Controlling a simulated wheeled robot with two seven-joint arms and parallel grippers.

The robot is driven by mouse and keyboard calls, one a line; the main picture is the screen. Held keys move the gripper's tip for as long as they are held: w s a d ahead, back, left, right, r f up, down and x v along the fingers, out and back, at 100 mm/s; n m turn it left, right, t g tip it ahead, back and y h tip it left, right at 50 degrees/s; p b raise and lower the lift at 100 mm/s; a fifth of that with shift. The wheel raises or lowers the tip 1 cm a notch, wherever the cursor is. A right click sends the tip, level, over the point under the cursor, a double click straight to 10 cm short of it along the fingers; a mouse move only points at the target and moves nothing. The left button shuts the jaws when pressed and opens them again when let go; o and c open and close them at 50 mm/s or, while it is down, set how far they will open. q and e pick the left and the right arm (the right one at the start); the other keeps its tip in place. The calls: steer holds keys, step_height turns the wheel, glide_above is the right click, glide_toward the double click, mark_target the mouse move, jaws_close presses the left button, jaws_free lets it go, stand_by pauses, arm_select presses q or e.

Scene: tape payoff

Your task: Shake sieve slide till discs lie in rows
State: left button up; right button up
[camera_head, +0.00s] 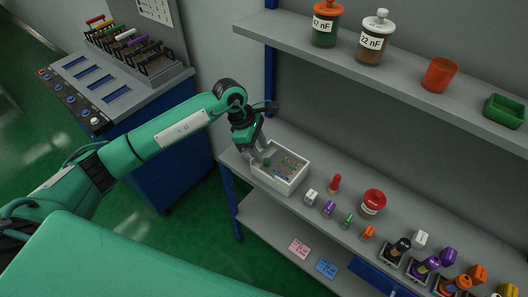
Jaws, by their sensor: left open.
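A white open box (293,188) sits on the grey workbench near its left end, and it looks like the sieve slide. Small discs or parts lie on its grey floor, too small to tell whether they form rows. A small green piece stands in its left corner by my fingers. My left gripper (259,154) reaches down at the box's back left corner. It is open, with its fingers at or just above the rim; I cannot tell whether they touch it. My right gripper is not in view.
Right of the box stand small coloured blocks, a red bottle (335,184) and a red-lidded jar (373,202). An upper shelf (345,62) with jars and cups overhangs the bench. A blue cabinet with a control panel (105,90) stands at the left.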

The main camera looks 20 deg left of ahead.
mark_target(266, 160)
arm_select(q)
steer(key=shift+p+x, duration=0.3)
steer(key=shift+x, duration=1.45)
jaws_close()
